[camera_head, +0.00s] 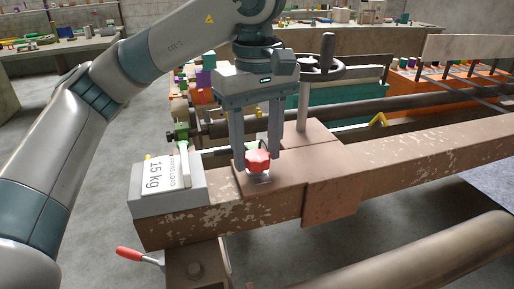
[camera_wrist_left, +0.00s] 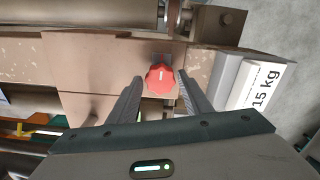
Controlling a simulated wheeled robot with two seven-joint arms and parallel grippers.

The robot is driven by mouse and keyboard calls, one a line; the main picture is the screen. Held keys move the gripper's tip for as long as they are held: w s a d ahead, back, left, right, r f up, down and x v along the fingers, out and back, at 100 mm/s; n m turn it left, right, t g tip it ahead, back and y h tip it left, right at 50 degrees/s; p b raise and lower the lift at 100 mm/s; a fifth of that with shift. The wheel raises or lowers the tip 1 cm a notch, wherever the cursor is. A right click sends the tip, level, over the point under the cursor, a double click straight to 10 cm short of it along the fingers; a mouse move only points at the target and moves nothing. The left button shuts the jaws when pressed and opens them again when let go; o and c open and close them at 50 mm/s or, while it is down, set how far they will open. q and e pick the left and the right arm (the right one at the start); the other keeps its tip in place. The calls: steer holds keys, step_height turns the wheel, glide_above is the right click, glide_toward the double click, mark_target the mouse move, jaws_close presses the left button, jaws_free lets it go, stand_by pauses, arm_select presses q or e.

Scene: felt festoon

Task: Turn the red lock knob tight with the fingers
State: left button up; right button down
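The red lock knob (camera_head: 258,160) stands on top of the worn brown beam, on a small pale metal plate. My left gripper (camera_head: 258,146) points down over it with its two fingers apart. In the left wrist view the red knob (camera_wrist_left: 160,79), lobed with a short white mark, shows between the tips of the left gripper (camera_wrist_left: 160,84). The fingers are on either side of the knob, with a gap visible on the left; contact on the right is unclear. My right gripper is not in view.
A grey 15 kg preload block (camera_head: 168,186) sits on the beam (camera_head: 400,158) left of the knob. A post with a handwheel (camera_head: 318,68) rises behind it. A red-handled lever (camera_head: 130,254) sticks out below the beam. A thick brown pipe (camera_head: 430,250) runs in front.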

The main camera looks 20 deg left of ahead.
mark_target(257, 155)
arm_select(q)
steer(key=shift+o, duration=0.3)
steer(key=shift+r, duration=0.15)
steer(key=shift+r, duration=0.55)
step_height(257, 155, up, 16)
steer(key=shift+p, duration=0.3)
